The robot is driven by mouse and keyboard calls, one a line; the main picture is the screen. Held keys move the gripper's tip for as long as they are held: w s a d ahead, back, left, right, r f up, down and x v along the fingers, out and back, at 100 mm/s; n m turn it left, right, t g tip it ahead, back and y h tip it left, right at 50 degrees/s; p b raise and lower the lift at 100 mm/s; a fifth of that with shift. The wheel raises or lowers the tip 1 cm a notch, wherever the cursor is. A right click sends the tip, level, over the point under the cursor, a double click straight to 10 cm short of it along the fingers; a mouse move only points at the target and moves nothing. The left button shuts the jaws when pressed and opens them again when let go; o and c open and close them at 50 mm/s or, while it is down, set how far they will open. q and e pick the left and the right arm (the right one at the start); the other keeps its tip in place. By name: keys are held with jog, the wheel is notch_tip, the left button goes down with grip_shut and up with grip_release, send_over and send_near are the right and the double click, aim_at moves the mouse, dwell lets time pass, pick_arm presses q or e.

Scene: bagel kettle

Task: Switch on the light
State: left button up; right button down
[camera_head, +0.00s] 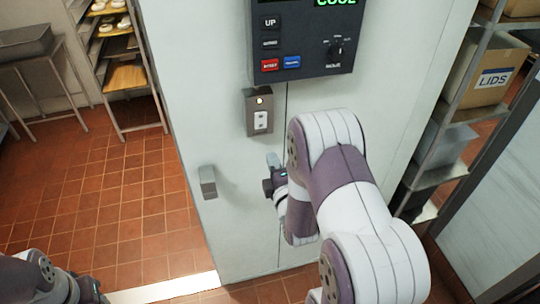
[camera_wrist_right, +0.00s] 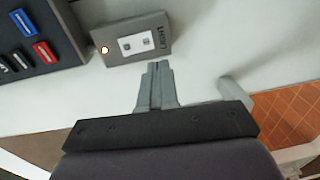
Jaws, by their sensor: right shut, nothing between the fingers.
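The light switch (camera_head: 259,113) is a small grey metal box on the pale wall panel, with a glowing amber lamp at its top and a white rocker below. It also shows in the right wrist view (camera_wrist_right: 134,41), with "LIGHT" lettering and the lamp at its left end. My right gripper (camera_head: 272,160) is shut and empty, just below the switch in the head view. In the right wrist view its fingertips (camera_wrist_right: 159,66) are together, close to the edge of the switch box. Whether they touch it cannot be told. Part of my left arm (camera_head: 50,283) shows at the bottom left.
A dark control panel (camera_head: 301,75) with red and blue buttons and a knob is above the switch. A grey handle (camera_head: 208,182) sticks out lower left. A shelf with a LIDS box (camera_head: 492,77) stands right; a rack (camera_head: 125,75) with trays stands back left.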

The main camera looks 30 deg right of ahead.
jog(key=s+a+f+m+g+y+b, duration=0.1)
jog(key=s+a+f+m+g+y, duration=0.15)
jog(key=s+f+m+g, duration=0.75)
pick_arm(q)
notch_tip(320, 180, down, 5)
jog(key=b, duration=0.3)
jog(key=shift+r, duration=0.2)
pick_arm(e)
jog(key=s+a+r+m+g+y, duration=0.1)
jog(key=s+a+r+m+g, duration=0.4)
jog(key=a, duration=0.3)
jog(key=shift+s+a, duration=0.2)
jog(key=shift+s, duration=0.35)
